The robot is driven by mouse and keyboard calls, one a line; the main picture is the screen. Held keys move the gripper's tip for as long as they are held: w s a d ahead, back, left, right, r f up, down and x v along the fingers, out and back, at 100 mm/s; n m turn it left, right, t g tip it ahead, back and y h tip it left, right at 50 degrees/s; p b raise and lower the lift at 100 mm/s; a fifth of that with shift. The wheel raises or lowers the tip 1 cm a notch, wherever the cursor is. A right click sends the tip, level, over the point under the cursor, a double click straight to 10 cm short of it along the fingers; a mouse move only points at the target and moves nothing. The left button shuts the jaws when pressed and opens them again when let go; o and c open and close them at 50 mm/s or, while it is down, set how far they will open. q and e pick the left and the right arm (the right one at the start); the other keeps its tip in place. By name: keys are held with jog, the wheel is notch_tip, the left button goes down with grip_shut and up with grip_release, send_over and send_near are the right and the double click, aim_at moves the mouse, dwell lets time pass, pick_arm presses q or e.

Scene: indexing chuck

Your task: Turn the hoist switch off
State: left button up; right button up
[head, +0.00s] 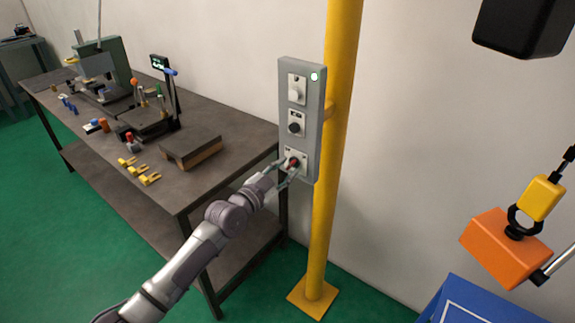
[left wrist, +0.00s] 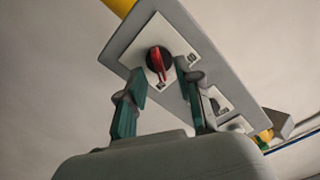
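A grey control box (head: 315,110) is fixed to a yellow post, with three switches in a column. Their labels are too small to read, so I cannot tell which is named hoist. The lowest switch has a red knob (head: 293,163); in the left wrist view this red pointer knob (left wrist: 158,63) sits on a black dial on a white plate. My left gripper (head: 284,174) is at this switch, its fingers apart. In the left wrist view, the fingers of the gripper (left wrist: 162,95) stand open, with the knob ahead of the gap, not gripped. My right gripper is out of view.
Above are a black knob (head: 295,128) and a pale knob (head: 294,96). A dark workbench (head: 225,148) with tools and a brown block stands left. An orange block (head: 500,248) hangs by a yellow piece at right, above a blue surface (head: 480,300).

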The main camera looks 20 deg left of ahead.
pick_arm(q)
jog(key=shift+w+d, duration=0.2)
jog(key=shift+w, duration=0.4)
grip_shut()
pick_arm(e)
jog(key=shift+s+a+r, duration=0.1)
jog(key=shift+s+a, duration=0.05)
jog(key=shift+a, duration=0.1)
